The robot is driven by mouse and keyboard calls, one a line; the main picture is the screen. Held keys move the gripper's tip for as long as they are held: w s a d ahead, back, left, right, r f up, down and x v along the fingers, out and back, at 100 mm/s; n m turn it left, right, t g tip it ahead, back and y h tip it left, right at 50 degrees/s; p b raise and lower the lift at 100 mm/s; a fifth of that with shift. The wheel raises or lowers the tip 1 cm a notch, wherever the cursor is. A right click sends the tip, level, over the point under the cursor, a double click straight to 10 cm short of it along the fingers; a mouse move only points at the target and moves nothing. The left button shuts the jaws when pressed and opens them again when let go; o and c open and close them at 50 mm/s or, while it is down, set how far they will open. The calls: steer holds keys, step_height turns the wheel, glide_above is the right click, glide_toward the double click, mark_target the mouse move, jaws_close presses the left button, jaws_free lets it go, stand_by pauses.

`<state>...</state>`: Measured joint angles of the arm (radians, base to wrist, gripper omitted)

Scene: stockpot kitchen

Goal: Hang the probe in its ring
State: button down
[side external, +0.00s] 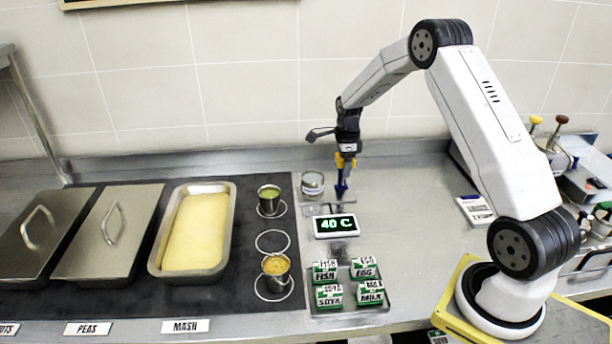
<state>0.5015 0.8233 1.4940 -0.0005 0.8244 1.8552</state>
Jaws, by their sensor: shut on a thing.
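My gripper (346,162), with yellow fingertips, is shut on a blue probe (341,187) and holds it roughly upright, pointing down.
A green-filled cup (269,199) and an orange-filled cup (276,272) stand in wire rings. A mash pan (195,232) and two lidded pans are at the left. Several allergen blocks sit on a tray (348,308) in front.

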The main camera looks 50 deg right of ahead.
jaws_free()
steer(key=shift+r, duration=0.1)
steer(key=shift+r, duration=3.85)
steer(key=shift+a+n, duration=0.4)
steer(key=shift+a, duration=0.15)
steer(key=s+a+n+t, duration=0.1)
steer(key=s+a+n, duration=0.8)
steer(key=a+n, duration=0.3)
steer(key=s+a+f+n+t, duration=0.1)
steer(key=s+a+n, duration=0.7)
steer(key=a+n, duration=0.4)
steer(key=shift+s+n+t, duration=0.3)
steer(key=shift+s+n, duration=0.1)
steer(key=shift+n, duration=0.7)
